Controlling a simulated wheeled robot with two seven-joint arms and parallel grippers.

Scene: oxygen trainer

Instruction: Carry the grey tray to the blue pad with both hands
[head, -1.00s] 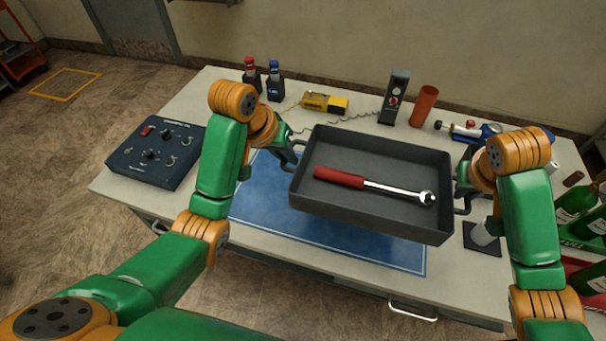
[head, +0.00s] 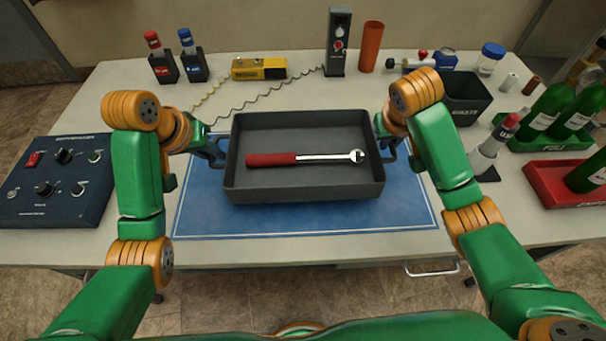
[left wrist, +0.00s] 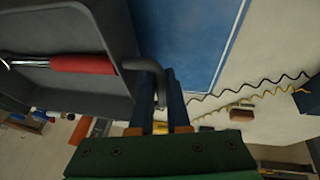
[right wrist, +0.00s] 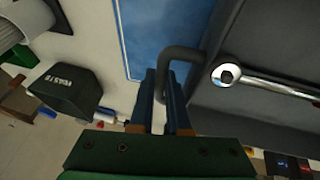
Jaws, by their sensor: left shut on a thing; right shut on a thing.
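The grey tray (head: 300,190) is over the blue pad (head: 210,210) in the head view, with a red-handled wrench (head: 300,158) lying inside it. My left gripper (head: 218,152) is shut on the tray's left handle, which shows in the left wrist view (left wrist: 150,68). My right gripper (head: 384,142) is shut on the right handle, which shows in the right wrist view (right wrist: 183,55). The tray looks about level. Whether its underside touches the pad is hidden. The pad shows on the left, right and front of the tray.
A dark control box (head: 58,180) stands at the left. Bottles in holders (head: 178,62), a yellow device (head: 260,68), a grey unit (head: 339,42) and an orange cylinder (head: 370,46) line the back. A dark bin (head: 466,98) and green bottles (head: 548,110) are at the right.

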